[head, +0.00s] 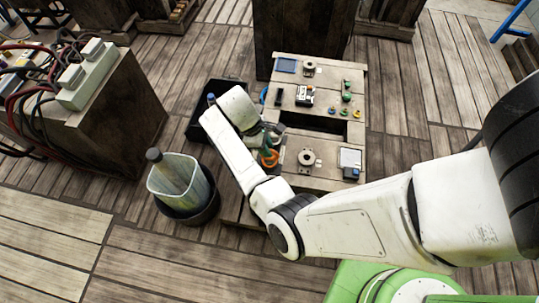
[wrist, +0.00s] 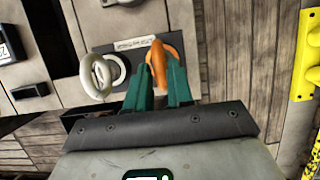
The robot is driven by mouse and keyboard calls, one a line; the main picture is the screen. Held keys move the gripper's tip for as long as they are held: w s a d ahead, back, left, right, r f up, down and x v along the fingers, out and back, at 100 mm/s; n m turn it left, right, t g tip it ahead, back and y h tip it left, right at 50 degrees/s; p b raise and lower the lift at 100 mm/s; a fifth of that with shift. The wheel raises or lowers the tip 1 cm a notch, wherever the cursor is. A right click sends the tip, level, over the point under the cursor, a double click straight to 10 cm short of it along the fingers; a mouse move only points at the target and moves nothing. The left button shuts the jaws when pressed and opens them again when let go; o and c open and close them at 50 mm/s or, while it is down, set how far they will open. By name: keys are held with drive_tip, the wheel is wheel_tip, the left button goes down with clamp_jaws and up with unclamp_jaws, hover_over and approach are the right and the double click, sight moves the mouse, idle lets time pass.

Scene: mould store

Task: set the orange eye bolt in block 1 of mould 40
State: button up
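The orange eye bolt (wrist: 158,62) is between the green fingertips of my gripper (wrist: 157,78) in the wrist view, with orange showing on both sides of the right tip. The fingers look closed on it. In the head view the orange bolt (head: 268,159) shows just under my gripper (head: 271,146), at the left side of the pale wooden bench. Behind it in the wrist view is a dark plate (wrist: 186,50) with a small label I cannot read. The bolt's lower end is hidden.
A bucket (head: 181,181) stands on the floor at left.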

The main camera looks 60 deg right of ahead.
clamp_jaws()
drive_tip(key=shift+r, duration=0.15)
drive_tip(key=shift+r+p, duration=1.95)
drive_tip(key=shift+p, duration=0.55)
